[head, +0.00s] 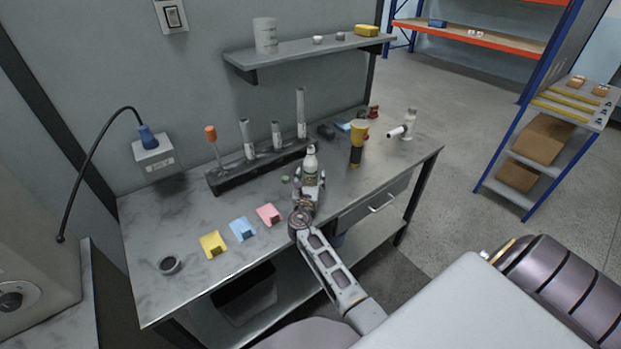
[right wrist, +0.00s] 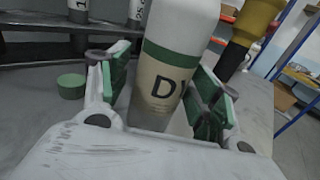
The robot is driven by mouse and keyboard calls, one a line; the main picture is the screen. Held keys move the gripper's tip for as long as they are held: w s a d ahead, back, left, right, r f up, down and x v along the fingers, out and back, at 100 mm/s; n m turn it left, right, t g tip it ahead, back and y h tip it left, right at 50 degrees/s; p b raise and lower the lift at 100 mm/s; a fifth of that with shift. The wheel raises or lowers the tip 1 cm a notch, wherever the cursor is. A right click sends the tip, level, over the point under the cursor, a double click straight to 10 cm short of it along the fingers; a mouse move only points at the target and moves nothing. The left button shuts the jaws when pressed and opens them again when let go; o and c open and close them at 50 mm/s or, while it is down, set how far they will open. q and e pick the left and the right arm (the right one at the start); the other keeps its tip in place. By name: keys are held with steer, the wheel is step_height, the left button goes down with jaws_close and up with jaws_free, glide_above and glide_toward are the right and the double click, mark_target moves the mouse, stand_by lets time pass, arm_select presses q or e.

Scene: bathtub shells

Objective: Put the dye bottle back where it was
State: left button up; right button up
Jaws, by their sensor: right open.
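The dye bottle (head: 310,161), white with a green band and a beige label, stands upright on the grey workbench (head: 185,226). In the right wrist view the bottle (right wrist: 170,65) fills the middle, its label partly readable as "D" and part of another letter. My right gripper (head: 311,186) is at the bottle's near side, low over the bench. Its green-padded fingers (right wrist: 160,95) are open, one on each side of the bottle, with a gap visible on the right. The bottle's base is partly hidden by the gripper. My left gripper is not in view.
A green cap (right wrist: 71,86) lies left of the bottle. A dark rack (head: 230,180) with several white tubes stands behind. A yellow-and-black flashlight (head: 357,143) stands to the right. Pink (head: 268,215), blue (head: 243,229) and yellow (head: 212,244) notes lie at the front left.

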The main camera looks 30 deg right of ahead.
steer(key=v, duration=1)
steer(key=shift+a+b, duration=0.15)
steer(key=shift+b, duration=0.2)
steer(key=shift+s+a, duration=0.35)
steer(key=shift+s, duration=0.2)
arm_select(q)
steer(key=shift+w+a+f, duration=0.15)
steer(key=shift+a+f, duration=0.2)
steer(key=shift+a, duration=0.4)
arm_select(e)
steer(key=shift+s+a+r, duration=0.1)
steer(key=shift+s+a, duration=0.1)
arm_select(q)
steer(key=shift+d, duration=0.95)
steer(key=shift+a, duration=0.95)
